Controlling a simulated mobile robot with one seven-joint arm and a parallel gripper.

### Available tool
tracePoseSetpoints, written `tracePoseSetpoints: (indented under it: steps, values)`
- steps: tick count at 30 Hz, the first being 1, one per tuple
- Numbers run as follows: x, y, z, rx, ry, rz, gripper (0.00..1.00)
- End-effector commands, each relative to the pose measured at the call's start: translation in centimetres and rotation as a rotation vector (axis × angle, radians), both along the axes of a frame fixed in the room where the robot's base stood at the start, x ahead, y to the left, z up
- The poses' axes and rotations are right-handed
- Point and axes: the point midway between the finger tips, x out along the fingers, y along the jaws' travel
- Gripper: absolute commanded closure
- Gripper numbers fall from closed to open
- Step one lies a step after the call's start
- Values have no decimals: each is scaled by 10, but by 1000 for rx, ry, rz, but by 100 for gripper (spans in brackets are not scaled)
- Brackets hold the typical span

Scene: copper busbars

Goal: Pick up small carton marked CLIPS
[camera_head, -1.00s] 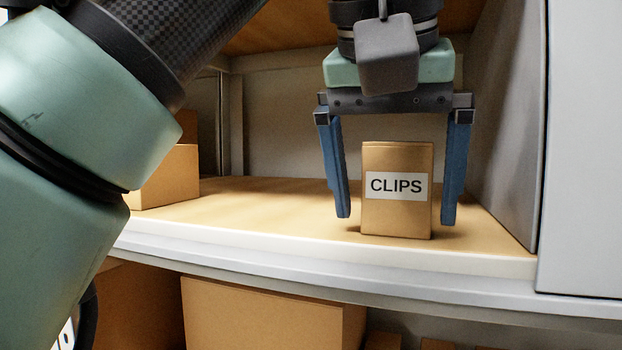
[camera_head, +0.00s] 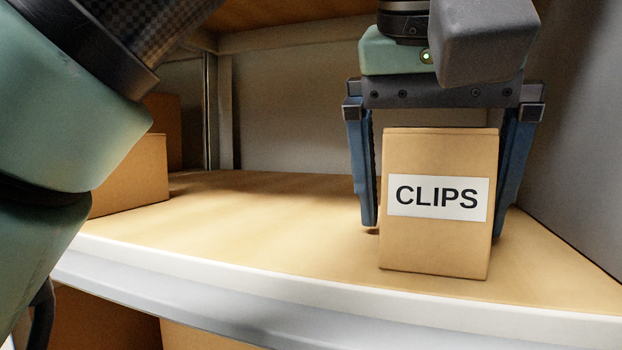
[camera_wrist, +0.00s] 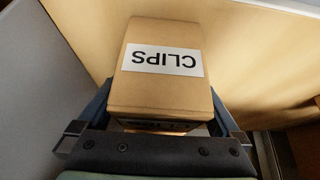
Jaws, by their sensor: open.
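The small brown carton marked CLIPS (camera_head: 438,244) stands upright near the shelf's front edge in the head view, its white label facing me. My gripper (camera_head: 435,222) points down from above with its blue fingers spread on either side of the carton. A narrow gap shows at the left finger; the carton's edge partly covers the right finger, so contact there is unclear. In the wrist view the carton (camera_wrist: 162,92) lies between the fingers, its label appearing upside down. The lower parts of the fingers are hidden there.
The carton stands on a tan shelf (camera_head: 250,220) with a pale front edge (camera_head: 200,285). A grey side wall (camera_head: 580,160) is close on the right. Other brown boxes (camera_head: 135,178) stand at the left. The shelf's middle is clear.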

Motion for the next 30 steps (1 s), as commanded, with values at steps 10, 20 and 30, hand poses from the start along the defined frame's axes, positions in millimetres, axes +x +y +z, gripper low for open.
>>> tracePoseSetpoints:
  steps: [10, 20, 30]
  values:
    - [0, 0, 0, 0, 1, 0, 23]
    - [0, 0, 0, 0, 0, 0, 83]
    - [0, 0, 1, 0, -1, 0, 94]
